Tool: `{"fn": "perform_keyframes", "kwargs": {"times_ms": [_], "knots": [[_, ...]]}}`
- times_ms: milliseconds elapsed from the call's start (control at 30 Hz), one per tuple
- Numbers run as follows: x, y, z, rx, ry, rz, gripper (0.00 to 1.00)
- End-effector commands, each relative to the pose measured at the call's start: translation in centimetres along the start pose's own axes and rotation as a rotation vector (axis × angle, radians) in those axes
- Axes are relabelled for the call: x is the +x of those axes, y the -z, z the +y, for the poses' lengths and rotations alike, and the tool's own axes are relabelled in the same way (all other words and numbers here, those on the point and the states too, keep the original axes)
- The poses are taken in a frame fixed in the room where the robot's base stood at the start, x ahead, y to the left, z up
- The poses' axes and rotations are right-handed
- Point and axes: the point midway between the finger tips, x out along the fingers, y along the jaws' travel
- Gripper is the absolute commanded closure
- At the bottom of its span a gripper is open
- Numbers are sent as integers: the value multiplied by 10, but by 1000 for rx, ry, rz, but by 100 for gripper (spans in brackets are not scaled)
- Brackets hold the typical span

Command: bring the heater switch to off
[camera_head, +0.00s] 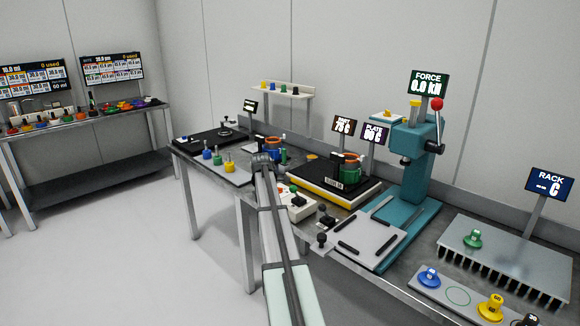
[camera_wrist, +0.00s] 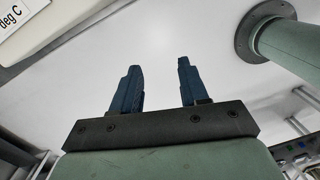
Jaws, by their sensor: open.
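A white control box (camera_head: 297,203) with a small red part and a green part on top stands at the front edge of the workbench, just right of my arm. It looks like the heater's control box, but the switch and its setting are too small to read. In the wrist view, a pale panel (camera_wrist: 30,22) with a "deg C" label shows at the upper left corner. My gripper (camera_wrist: 158,65) is open, with two dark blue fingers apart and nothing between them. Pale floor lies beyond them. In the head view my arm hides the gripper's fingers.
A black and yellow hot plate (camera_head: 325,190) carries a green and orange part behind the box. A teal press (camera_head: 415,165) stands to its right. Small black knobs (camera_head: 322,240) stand near the front edge. Open floor (camera_head: 180,270) lies left of the bench.

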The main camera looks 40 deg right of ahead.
Motion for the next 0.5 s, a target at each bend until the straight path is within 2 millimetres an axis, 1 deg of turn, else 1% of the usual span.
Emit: {"fn": "perform_keyframes", "kwargs": {"times_ms": [33,67,100,233,300,400,500], "knots": [[-24,-19,6,-24,-16,-8,56],[-36,-28,6,-42,-21,-12,56],[-53,-40,7,-67,-29,-17,56],[-102,-73,5,-137,-51,-36,56],[-123,-87,2,-167,-59,-44,56],[-144,-101,-1,-201,-67,-53,56],[-157,-109,-3,-221,-71,-58,56]]}}
